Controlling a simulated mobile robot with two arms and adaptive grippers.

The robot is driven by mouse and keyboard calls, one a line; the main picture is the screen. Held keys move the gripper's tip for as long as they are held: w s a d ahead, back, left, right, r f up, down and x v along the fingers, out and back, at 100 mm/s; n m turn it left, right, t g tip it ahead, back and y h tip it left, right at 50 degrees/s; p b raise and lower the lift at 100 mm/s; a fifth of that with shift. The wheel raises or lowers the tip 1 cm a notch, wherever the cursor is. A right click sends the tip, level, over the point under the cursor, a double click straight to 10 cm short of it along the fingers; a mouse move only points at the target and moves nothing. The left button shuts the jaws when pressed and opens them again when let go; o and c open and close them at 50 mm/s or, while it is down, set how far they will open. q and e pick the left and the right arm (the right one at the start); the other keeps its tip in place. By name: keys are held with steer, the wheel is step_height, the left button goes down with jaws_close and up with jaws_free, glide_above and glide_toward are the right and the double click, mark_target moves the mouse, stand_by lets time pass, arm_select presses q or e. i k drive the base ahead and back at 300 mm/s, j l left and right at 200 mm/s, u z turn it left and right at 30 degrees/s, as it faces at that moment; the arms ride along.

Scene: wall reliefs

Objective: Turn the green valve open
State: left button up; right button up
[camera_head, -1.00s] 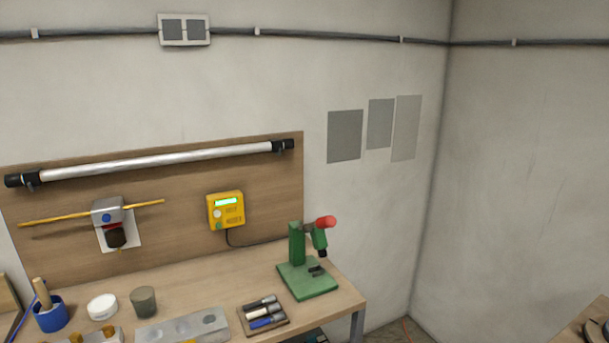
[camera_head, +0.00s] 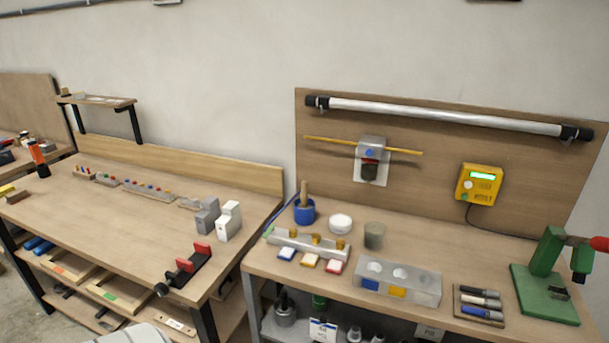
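I cannot make out a green valve in the head view. A green press-like tool with a red handle end (camera_head: 545,285) stands on the right bench, cut by the right edge. A small green item (camera_head: 319,302) sits on the shelf under that bench, partly hidden. Neither of my grippers is in view.
The right bench (camera_head: 460,245) holds a blue pot (camera_head: 304,212), a grey cup (camera_head: 374,236), a metal block (camera_head: 405,280) and a tool tray (camera_head: 478,318). A left bench (camera_head: 120,225) carries a red-jawed vise (camera_head: 187,268) and has bare room. A yellow box (camera_head: 479,185) hangs on the panel.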

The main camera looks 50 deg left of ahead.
mark_target(272, 227)
steer(key=u, duration=1.7)
